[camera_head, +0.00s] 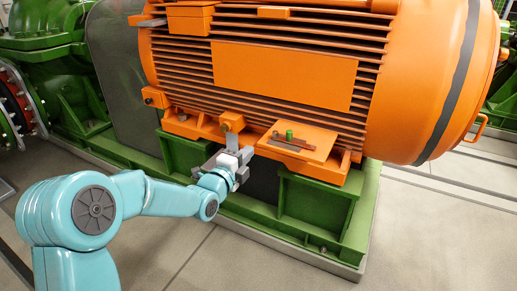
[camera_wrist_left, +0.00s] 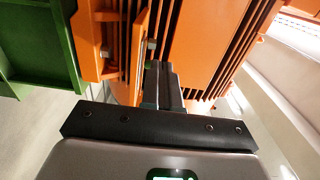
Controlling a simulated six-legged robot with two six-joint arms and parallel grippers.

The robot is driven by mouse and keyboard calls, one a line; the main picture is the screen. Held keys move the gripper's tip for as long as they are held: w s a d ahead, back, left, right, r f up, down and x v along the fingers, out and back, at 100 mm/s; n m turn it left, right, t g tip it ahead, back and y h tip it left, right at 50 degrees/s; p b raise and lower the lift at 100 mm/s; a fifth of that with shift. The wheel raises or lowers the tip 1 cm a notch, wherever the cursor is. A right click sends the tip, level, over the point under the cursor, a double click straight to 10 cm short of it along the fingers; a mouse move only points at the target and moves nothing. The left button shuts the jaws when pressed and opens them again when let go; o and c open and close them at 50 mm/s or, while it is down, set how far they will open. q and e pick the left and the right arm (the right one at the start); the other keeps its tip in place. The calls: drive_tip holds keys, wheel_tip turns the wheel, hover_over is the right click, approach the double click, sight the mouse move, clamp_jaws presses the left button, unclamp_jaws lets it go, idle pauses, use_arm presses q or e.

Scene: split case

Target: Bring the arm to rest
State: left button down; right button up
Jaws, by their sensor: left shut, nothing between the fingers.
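My left arm (camera_head: 150,192), light blue, comes in from the left in the head view. Its gripper (camera_head: 241,156) is in front of the lower edge of the orange motor (camera_head: 285,75), close to a small orange lug (camera_head: 231,122). In the wrist view the dark fingers of the left gripper (camera_wrist_left: 162,84) are together with nothing held. They point toward the orange finned motor (camera_wrist_left: 198,45); whether they touch it I cannot tell. My right gripper is in neither view.
An orange plate (camera_head: 318,150) right of the gripper carries a small green cylinder (camera_head: 289,134), a brown bar (camera_head: 290,144) and a grey strip (camera_head: 284,149). The green base frame (camera_head: 315,208) stands below. Bare floor (camera_head: 190,262) lies in front. Green machinery (camera_head: 40,55) stands at left.

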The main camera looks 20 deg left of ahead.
use_arm(q)
drive_tip(key=s+d+f+n+g+h, duration=0.15)
drive_tip(key=d+f, duration=0.25)
drive_tip(key=f, duration=0.5)
drive_tip(key=s+d+f+m+g, duration=0.1)
drive_tip(key=s+d+f+g, duration=0.3)
drive_tip(key=f, duration=0.5)
drive_tip(key=s+d+f+n+g+h, duration=0.1)
drive_tip(key=s+d+f+n+g, duration=0.35)
drive_tip(key=s+f, duration=0.45)
drive_tip(key=s+d+f+n+g, duration=0.3)
drive_tip(key=s+d+f+n, duration=0.2)
drive_tip(key=s+f, duration=0.35)
drive_tip(key=s+d+f+n+g, duration=0.1)
drive_tip(key=s+n+g, duration=0.1)
drive_tip(key=s+n, duration=0.35)
drive_tip(key=s+f+n+g, duration=0.2)
drive_tip(key=s+n+g, duration=0.1)
drive_tip(key=s+n, duration=0.25)
wheel_tip(320, 180, up, 23)
drive_tip(key=p, duration=2.2)
drive_tip(key=shift+s+d+f, duration=0.15)
drive_tip(key=shift+s+d, duration=0.05)
drive_tip(key=shift+s, duration=0.15)
drive_tip(key=shift+a+h, duration=0.1)
drive_tip(key=shift+h, duration=0.15)
